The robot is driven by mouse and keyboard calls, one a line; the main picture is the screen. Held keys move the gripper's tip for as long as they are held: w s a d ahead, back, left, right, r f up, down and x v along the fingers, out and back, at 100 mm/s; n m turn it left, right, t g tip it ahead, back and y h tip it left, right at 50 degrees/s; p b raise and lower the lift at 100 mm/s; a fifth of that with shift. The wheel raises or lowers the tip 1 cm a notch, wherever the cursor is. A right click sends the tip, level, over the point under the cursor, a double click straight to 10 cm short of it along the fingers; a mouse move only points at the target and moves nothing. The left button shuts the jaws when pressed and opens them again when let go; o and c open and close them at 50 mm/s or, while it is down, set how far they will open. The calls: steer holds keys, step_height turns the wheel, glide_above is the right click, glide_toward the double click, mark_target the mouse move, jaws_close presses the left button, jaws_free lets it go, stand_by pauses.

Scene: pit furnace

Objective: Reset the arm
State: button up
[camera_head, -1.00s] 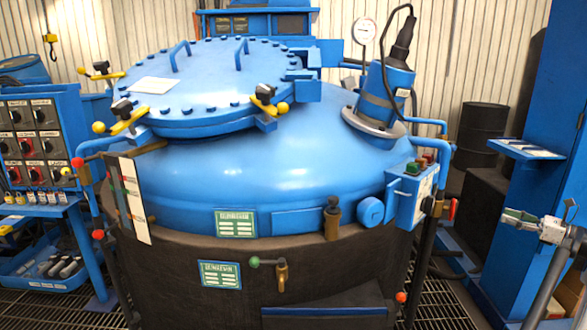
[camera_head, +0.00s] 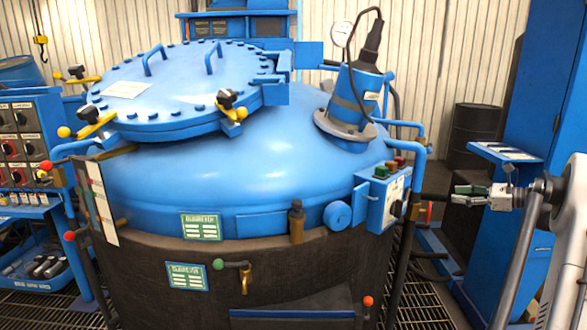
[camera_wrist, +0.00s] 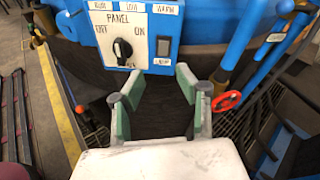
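My gripper (camera_head: 468,196) is at the right of the head view, level with the blue control box (camera_head: 380,196) on the furnace's side. Its fingers point left, and there is a gap between them and the box. In the wrist view my gripper (camera_wrist: 157,86) is open, with two green-padded fingers spread and nothing between them. Beyond the fingertips is the box's white switch panel (camera_wrist: 140,22), with a black knob (camera_wrist: 122,49) between OFF and ON.
The blue furnace (camera_head: 250,185) with its bolted lid (camera_head: 185,95) fills the middle. A red valve handle (camera_wrist: 227,101) is close right of the gripper. A blue cabinet (camera_head: 540,80) stands at the right, and a switch board (camera_head: 30,130) at the left.

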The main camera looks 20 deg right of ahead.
steer(key=w+a+r+n+g+p, duration=0.1)
steer(key=w+a+r+n+g, duration=0.15)
steer(key=a, duration=0.75)
steer(key=w+a+r+n+g, duration=0.1)
steer(key=w+a+r+n, duration=0.25)
steer(key=a, duration=0.55)
steer(key=s+a+r+n+g+h+p, duration=0.1)
steer(key=s+a+r+n, duration=0.1)
steer(key=a, duration=0.7)
steer(key=s+a+r+n+g+h+p, duration=0.1)
steer(key=a+r+n, duration=0.1)
steer(key=a, duration=0.7)
steer(key=s+a+n+g+h+p, duration=0.25)
steer(key=s+a+n, duration=0.55)
steer(key=s+a, duration=0.7)
steer(key=s+a+f+n+t+h, duration=0.1)
steer(key=s+a+f+n, duration=0.1)
steer(key=s+a+n, duration=0.2)
steer(key=s+a+f+n+h+p, duration=0.1)
steer(key=s+a+f+n+h, duration=0.1)
steer(key=s, duration=0.5)
steer(key=a+f+n, duration=0.1)
steer(key=a+n, duration=0.1)
steer(key=n, duration=0.1)
steer(key=shift+s+a+f+n+t, duration=0.35)
steer(key=shift+s+n+t, duration=0.05)
steer(key=shift+d, duration=0.1)
